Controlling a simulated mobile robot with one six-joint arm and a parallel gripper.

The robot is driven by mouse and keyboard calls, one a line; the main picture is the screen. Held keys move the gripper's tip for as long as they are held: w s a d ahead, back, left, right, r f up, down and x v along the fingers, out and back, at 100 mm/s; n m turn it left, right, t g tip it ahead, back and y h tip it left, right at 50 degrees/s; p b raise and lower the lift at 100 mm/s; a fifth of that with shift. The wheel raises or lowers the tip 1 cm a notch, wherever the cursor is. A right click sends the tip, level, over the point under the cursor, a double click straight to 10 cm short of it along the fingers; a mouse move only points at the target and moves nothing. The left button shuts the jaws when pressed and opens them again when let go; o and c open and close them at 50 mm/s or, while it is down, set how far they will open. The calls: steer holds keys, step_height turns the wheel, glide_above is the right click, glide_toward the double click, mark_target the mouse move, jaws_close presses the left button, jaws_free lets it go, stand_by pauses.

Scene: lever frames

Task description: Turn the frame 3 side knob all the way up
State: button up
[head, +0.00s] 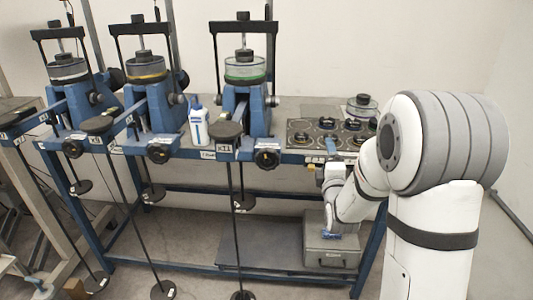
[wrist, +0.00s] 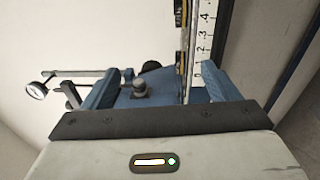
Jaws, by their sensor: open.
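In the head view three blue lever frames stand in a row: a left frame (head: 72,105), a middle frame (head: 150,103) and a right frame (head: 248,108). I cannot read which is frame 3. A dark round knob (head: 183,99) sits on the middle frame's right side, and a similar side knob (head: 271,101) on the right frame. My gripper (wrist: 163,78) is open in the wrist view, its blue fingers apart. A small grey knob-like part (wrist: 140,88) on a blue surface shows between them; I cannot tell whether it is the side knob. Nothing is held.
Black handwheels, one of them on the right (head: 267,158), sit along the bench front. Hanging weight rods (head: 238,200) stand before the bench. A white bottle (head: 198,126) and a panel of black rings (head: 325,133) are on top. The wrist view shows a scale (wrist: 203,40) and dial gauge (wrist: 37,90).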

mark_target(267, 161)
steer(key=s+a+f+n+g+h+p, duration=0.1)
steer(key=s+a+n+p, duration=0.2)
steer(key=a, duration=0.6)
steer(key=s+a+f+n, duration=0.1)
steer(key=s+a+n, duration=0.3)
steer(key=a, duration=0.5)
steer(key=shift+m, duration=0.5)
steer(key=w, duration=0.8)
steer(key=shift+w+d+r, duration=0.1)
steer(key=shift+w+d, duration=0.05)
steer(key=shift+d, duration=0.25)
steer(key=shift+w, duration=0.15)
steer(key=shift+c, duration=0.4)
steer(key=c, duration=1.2)
steer(key=shift+o, duration=0.2)
steer(key=shift+r, duration=0.1)
